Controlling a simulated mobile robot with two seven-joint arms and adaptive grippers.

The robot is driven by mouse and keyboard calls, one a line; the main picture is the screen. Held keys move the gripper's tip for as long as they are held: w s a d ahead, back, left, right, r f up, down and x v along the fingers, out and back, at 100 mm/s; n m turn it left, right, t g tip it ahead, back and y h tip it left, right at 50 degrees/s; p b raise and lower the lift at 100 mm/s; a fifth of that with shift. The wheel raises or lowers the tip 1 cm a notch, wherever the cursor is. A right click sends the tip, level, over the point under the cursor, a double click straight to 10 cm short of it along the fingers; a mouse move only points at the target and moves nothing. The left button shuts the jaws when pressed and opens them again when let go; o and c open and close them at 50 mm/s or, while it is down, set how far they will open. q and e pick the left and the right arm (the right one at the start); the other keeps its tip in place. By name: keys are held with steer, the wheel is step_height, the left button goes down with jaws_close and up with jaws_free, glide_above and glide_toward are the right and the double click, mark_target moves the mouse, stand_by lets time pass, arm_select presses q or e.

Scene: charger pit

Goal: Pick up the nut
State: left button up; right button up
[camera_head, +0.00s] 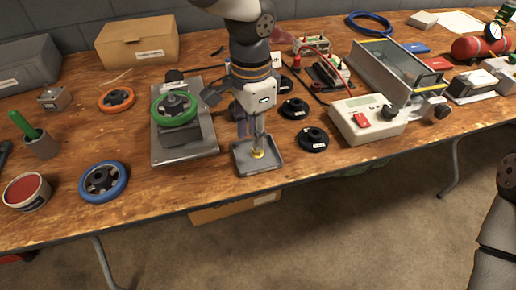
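The brass-coloured nut (258,154) is small and sits low in a square grey tray (243,170) near the table's front edge. My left gripper (256,146) points straight down over the tray, with its fingertips right at the nut. The fingers are thin and partly overlap the nut, so I cannot tell whether they are closed on it or only beside it. Part of my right arm shows at the right edge, off the table; its gripper is out of view.
A metal plate fixture with a green handwheel (174,108) stands just left of the tray. Black round knobs (312,139) and a white meter box (367,120) stand to its right. A blue handwheel (103,182) lies at front left.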

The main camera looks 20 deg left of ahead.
mark_target(255, 155)
arm_select(q)
steer(key=f, duration=0.4)
steer(key=shift+w+d+f, duration=0.1)
steer(key=shift+d+f, duration=0.15)
steer(key=shift+r, duration=0.15)
steer(key=shift+c, duration=0.4)
arm_select(e)
steer(key=shift+s+f, duration=0.2)
steer(key=shift+f, duration=0.05)
arm_select(q)
jaws_close()
step_height(255, 155, up, 3)
steer(key=shift+w+f, duration=0.1)
steer(key=s+d+r+p, duration=0.3)
steer(key=s+d+r, duration=0.3)
steer(key=s+r, duration=0.4)
steer(key=shift+s+d, duration=0.4)
steer(key=shift+s, duration=0.8)
arm_select(e)
steer(key=w+r+t, duration=0.1)
steer(key=w+r, duration=0.3)
steer(key=shift+w+t, duration=0.15)
steer(key=shift+t, duration=0.15)
